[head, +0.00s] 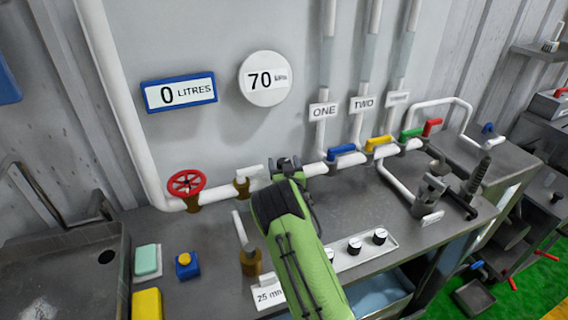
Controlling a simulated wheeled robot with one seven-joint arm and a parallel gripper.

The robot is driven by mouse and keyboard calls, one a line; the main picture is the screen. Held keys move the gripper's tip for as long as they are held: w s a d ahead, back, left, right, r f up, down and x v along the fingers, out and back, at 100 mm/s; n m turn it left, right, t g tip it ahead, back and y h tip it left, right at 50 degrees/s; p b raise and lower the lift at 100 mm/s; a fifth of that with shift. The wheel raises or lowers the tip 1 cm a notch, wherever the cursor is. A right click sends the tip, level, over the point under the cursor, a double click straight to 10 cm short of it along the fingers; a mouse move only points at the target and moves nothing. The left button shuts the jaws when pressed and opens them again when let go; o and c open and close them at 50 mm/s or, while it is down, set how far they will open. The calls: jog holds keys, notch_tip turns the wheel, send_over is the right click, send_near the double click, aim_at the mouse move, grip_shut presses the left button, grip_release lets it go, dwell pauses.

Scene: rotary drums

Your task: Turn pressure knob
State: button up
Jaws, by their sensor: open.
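A white panel (362,254) on the bench holds a row of small round black-and-white knobs. The rightmost knob (380,236) and the middle knob (354,245) show clearly; another is partly hidden by my green arm. I cannot read which one is the pressure knob. A round gauge (265,79) on the wall reads 70. My gripper (286,164) is open, near the white horizontal pipe, up and left of the panel. The arm hides much of it, and I see nothing held. The gripper is apart from the knobs.
A red valve wheel (187,184) sits on the pipe at left. Blue (341,152), yellow (378,142) and green (412,133) handles line the pipe. A "0 LITRES" display (179,93) hangs on the wall. A sink (60,270) is at left; a metal fixture (430,192) stands right of the panel.

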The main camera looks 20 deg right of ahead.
jog(key=c, duration=0.9)
jog(key=p, duration=0.1)
jog(key=n+y+p, duration=0.1)
jog(key=p, duration=0.1)
jog(key=shift+d+r+y, duration=0.1)
jog(key=shift+r+y, duration=0.1)
jog(key=shift+y, duration=0.1)
jog(key=shift+f+n+y+p, duration=0.2)
jog(key=shift+n+y+p, duration=0.4)
jog(key=shift+y+p, duration=0.4)
jog(key=o, duration=0.9)
jog(key=shift+s, duration=0.1)
jog(key=s+p, duration=0.4)
jog(key=s, duration=1.1)
jog(key=shift+s, duration=0.3)
